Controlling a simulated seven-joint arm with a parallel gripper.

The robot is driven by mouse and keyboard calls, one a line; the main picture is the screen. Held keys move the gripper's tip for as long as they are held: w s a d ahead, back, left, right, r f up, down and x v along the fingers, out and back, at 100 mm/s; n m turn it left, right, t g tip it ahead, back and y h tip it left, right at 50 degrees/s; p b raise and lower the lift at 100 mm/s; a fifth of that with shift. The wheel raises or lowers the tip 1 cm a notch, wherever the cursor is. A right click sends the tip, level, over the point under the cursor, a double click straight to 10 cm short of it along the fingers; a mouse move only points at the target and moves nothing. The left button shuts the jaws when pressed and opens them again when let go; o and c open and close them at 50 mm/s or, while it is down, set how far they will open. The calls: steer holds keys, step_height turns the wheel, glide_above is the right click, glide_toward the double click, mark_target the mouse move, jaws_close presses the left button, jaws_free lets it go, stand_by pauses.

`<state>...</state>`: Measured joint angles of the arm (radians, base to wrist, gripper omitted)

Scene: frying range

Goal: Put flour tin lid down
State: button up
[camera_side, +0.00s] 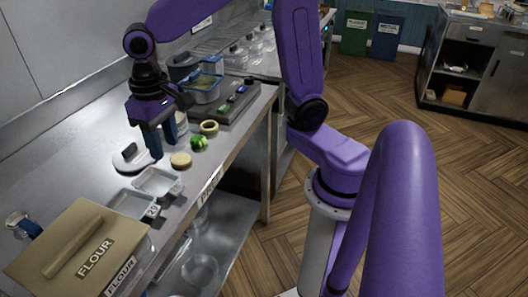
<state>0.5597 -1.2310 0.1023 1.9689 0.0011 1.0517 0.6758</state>
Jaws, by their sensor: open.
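The flour tin lid (72,247) is a tan, flat cover with a long bar handle and a FLOUR label. It lies at the lower left on the counter's near end, seated on or over the flour tin (121,277), whose front also bears a FLOUR label. My gripper (163,150) points down over the counter, farther back than the lid and well apart from it. Its fingers are open, with nothing seen between them. Most of the tin is hidden under the lid or cut off by the frame.
A round grey item with a dark handle (124,161) sits left of my gripper. Small metal trays (158,182), a pale round piece (180,160), a green item (199,142) and a yellowish ring (209,127) are close by. Blue-rimmed containers (207,86) stand behind.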

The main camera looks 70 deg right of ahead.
steer(key=s+d+f+n, duration=0.1)
steer(key=s+d+n, duration=0.2)
steer(key=s+n, duration=0.3)
steer(key=s+d+f+n, duration=0.2)
steer(key=s+n, duration=0.4)
steer(key=s, duration=0.7)
steer(key=shift+d+n, duration=0.3)
steer(key=shift+d, duration=0.6)
